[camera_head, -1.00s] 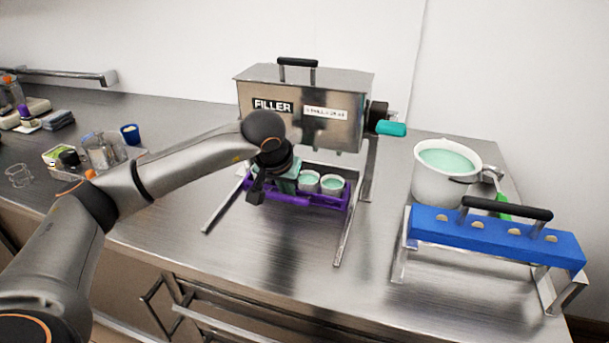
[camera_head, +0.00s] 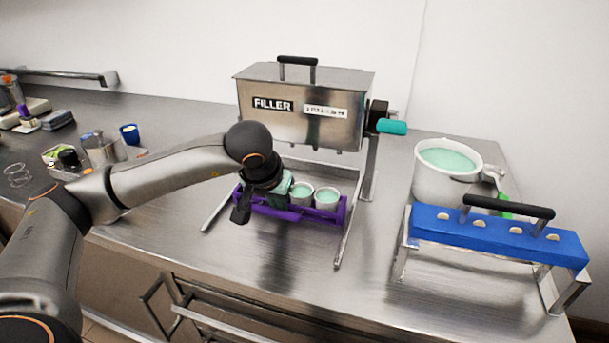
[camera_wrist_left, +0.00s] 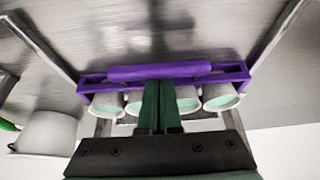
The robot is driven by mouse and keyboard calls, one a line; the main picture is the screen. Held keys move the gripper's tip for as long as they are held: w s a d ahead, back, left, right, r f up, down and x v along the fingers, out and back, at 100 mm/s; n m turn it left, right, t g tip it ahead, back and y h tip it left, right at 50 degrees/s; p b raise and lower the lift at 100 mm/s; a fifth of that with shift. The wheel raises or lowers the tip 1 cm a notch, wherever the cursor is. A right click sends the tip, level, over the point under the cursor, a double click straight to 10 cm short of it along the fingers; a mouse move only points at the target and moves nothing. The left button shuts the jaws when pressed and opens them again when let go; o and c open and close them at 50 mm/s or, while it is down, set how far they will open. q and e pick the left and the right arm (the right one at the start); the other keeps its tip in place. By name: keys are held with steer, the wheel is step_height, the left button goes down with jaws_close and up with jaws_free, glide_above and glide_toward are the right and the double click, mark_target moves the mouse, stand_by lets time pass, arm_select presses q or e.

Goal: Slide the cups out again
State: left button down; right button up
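A purple rack (camera_head: 322,217) holds several white cups (camera_head: 327,200) of pale green filling in a row. It stands on the steel table between two rails, toward the front edge of the filler (camera_head: 305,110). My left gripper (camera_head: 284,193) is at the rack, its green fingers hiding some cups in the head view. In the left wrist view, the fingers (camera_wrist_left: 161,88) are close together at the purple front bar (camera_wrist_left: 190,70), with cups (camera_wrist_left: 222,98) on both sides. They look shut on the rack; the tips are partly hidden. My right gripper is not in view.
A blue block with a black handle (camera_head: 495,236) stands on a metal frame at the right. A white pot (camera_head: 440,180) of green mix stands behind it. Jars and small containers (camera_head: 100,150) are at the left. The table before the rack is clear.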

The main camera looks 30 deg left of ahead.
arm_select(q)
steer(key=shift+s+d+b, duration=0.2)
steer(key=shift+s, duration=0.65)
steer(key=shift+s+d+b, duration=0.15)
steer(key=shift+s+d, duration=0.05)
steer(key=shift+s, duration=0.7)
steer(key=shift+s+d+b, duration=0.2)
steer(key=shift+s, duration=0.65)
steer(key=shift+w+f, duration=0.1)
steer(key=shift+w, duration=0.05)
steer(key=shift+w, duration=0.1)
steer(key=shift+s+r, duration=0.25)
steer(key=shift+r, duration=0.35)
steer(key=shift+s+p+v, duration=0.25)
steer(key=shift+p+v, duration=1.25)
steer(key=shift+v, duration=0.85)
steer(key=shift+f, duration=0.1)
